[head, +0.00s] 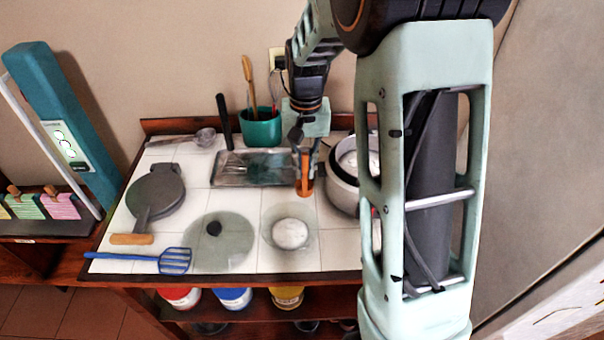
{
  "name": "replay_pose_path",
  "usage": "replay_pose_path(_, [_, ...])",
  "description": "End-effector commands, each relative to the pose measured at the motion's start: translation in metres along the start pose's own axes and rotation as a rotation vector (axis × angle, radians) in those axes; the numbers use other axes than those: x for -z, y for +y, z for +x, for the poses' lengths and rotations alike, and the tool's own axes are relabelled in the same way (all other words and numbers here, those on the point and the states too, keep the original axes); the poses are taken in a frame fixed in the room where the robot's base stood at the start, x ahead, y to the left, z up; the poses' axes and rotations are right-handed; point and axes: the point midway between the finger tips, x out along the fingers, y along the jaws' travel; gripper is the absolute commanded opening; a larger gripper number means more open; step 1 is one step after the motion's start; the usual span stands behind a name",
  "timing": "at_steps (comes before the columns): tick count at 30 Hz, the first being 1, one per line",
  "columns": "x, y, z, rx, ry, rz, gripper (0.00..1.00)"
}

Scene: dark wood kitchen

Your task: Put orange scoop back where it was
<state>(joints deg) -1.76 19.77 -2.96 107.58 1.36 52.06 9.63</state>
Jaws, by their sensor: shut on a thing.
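The orange scoop (305,178) is held upright in my gripper (305,155), which is shut on it. The scoop is between the grey metal tray and the rice cooker, above or at the tiled countertop. I cannot tell whether its lower end touches the tiles. My gripper hides its upper part. The rice cooker (343,190) is close to its right, with white contents, and is partly hidden by my arm. A glass bowl of white contents (290,234) stands in front of the scoop.
The metal tray (232,181), glass lid (232,252), dark pan (157,190), blue spatula (175,261) and metal ladle (204,137) lie on the tiled counter (200,203). A green utensil pot (261,133) stands behind. Free tiles lie between pan and tray.

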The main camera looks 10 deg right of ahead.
Motion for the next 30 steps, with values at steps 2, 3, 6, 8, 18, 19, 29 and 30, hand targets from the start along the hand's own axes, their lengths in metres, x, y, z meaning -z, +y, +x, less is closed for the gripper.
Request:
replay_pose_path(2, [0.000,-0.001,0.005,0.000,0.000,0.000,0.00])
replay_pose_path(3, [0.000,-0.001,0.009,0.000,0.000,0.000,0.00])
replay_pose_path(6, [-0.001,-0.001,0.022,0.000,-0.001,0.000,0.00])
replay_pose_path(8, [-0.001,-0.002,0.030,0.000,-0.001,0.000,0.00])
replay_pose_path(18, [-0.002,-0.003,0.039,0.001,0.001,0.000,0.00])
replay_pose_path(19, [-0.002,-0.002,0.039,0.001,0.001,0.000,0.00])
replay_pose_path(29, [-0.002,-0.002,0.042,0.000,0.000,0.000,0.29])
replay_pose_path(30, [-0.002,-0.002,0.042,0.000,0.000,0.000,0.29])
